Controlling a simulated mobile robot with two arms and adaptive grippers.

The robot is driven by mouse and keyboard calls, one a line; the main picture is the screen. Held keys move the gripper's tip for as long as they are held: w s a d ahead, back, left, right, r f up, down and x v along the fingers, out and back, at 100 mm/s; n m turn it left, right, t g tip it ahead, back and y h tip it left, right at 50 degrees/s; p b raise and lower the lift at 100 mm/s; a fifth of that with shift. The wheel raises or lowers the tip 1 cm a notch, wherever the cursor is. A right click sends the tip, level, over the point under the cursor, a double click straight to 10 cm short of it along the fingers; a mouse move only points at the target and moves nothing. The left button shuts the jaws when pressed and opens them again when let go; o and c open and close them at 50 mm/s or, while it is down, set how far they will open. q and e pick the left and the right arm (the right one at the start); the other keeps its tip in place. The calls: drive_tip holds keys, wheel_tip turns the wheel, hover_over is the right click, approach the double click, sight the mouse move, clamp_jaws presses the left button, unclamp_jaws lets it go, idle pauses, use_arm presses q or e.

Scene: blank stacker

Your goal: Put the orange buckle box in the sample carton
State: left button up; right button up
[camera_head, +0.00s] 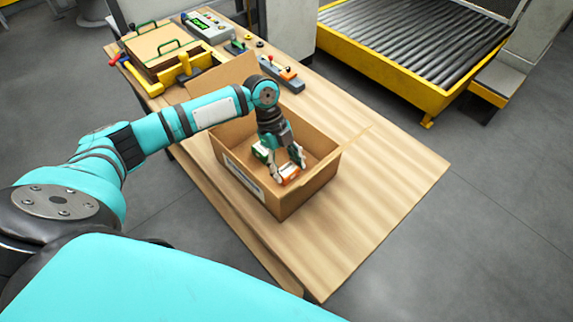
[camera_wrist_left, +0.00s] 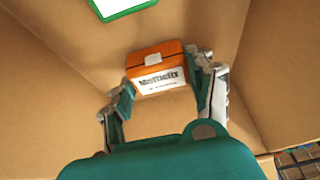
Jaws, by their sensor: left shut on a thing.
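The orange buckle box (camera_head: 289,174) is held between the fingertips of my left gripper (camera_head: 283,168), inside the open sample carton (camera_head: 307,194). In the left wrist view the buckle box (camera_wrist_left: 155,61) shows an orange lid with a light buckle and a white label on its front. The fingers of the left gripper (camera_wrist_left: 163,92) close on its two sides. The carton (camera_wrist_left: 60,60) walls and floor surround it in that view. I cannot tell whether the box touches the carton floor. My right gripper is not in view.
The carton stands on a wooden table (camera_head: 392,174) with clear room to its right. Behind it are a long grey tool block (camera_head: 282,74), a yellow-cornered stack of boards (camera_head: 160,55) and a grey device (camera_head: 207,26). A yellow-framed roller conveyor (camera_head: 410,40) stands beyond the table.

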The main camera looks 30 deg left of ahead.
use_arm(q)
drive_tip(key=shift+f, duration=0.15)
drive_tip(key=o, duration=1.4)
drive_tip(key=shift+c, duration=0.2)
drive_tip(key=shift+r, duration=0.2)
drive_tip(key=shift+a+r, duration=0.15)
drive_tip(key=shift+r, duration=0.1)
drive_tip(key=b+v, duration=0.2)
drive_tip(key=v, duration=0.9)
drive_tip(key=shift+r, duration=0.2)
drive_tip(key=shift+w, duration=0.15)
